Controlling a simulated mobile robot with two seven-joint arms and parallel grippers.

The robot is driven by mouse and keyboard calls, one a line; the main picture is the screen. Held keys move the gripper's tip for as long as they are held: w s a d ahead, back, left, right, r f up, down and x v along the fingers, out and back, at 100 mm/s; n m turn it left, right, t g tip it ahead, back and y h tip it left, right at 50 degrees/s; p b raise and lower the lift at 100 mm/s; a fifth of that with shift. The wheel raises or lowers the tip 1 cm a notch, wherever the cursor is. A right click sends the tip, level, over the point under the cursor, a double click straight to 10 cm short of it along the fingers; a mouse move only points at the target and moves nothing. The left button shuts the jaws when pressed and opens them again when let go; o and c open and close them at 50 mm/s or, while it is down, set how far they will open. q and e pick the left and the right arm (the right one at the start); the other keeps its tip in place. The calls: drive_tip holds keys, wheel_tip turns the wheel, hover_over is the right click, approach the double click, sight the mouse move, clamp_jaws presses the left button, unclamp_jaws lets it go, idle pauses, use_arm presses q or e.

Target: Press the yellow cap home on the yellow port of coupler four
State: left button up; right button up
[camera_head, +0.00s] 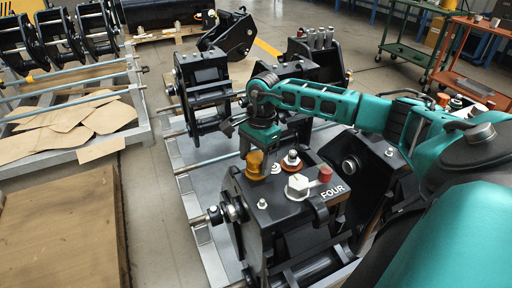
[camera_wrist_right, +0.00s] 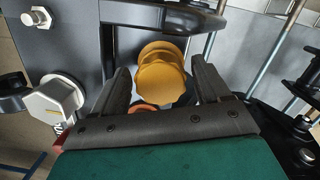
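Coupler four is the black block labelled FOUR (camera_head: 334,191) in the middle of the head view. The yellow cap (camera_head: 255,163) stands at its far left top corner; it also shows in the wrist view (camera_wrist_right: 160,75) as stacked rounded yellow shapes. The yellow port under it is hidden, so I cannot tell how far the cap is seated. My right gripper (camera_head: 263,148) is over that corner, pointing down. In the wrist view its two fingers (camera_wrist_right: 161,80) are apart on either side of the yellow cap, with gaps showing. My left gripper is not in view.
Close beside the yellow cap on the coupler are an orange-ringed fitting (camera_head: 291,161), a white knob (camera_head: 297,187) and a red cap (camera_head: 325,174). Other black couplers (camera_head: 203,85) stand behind on the grey rack. A wooden board (camera_head: 60,225) lies at left.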

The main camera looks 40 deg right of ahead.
sight(260, 154)
drive_tip(key=shift+o, duration=0.6)
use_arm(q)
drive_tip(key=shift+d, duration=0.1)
use_arm(e)
drive_tip(key=shift+r, duration=0.15)
drive_tip(key=shift+r, duration=0.3)
use_arm(q)
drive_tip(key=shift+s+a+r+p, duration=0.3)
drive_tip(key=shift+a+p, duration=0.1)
drive_tip(key=shift+p, duration=0.4)
use_arm(e)
wheel_tip(260, 154, up, 12)
drive_tip(key=d, duration=0.1)
drive_tip(key=shift+d, duration=0.25)
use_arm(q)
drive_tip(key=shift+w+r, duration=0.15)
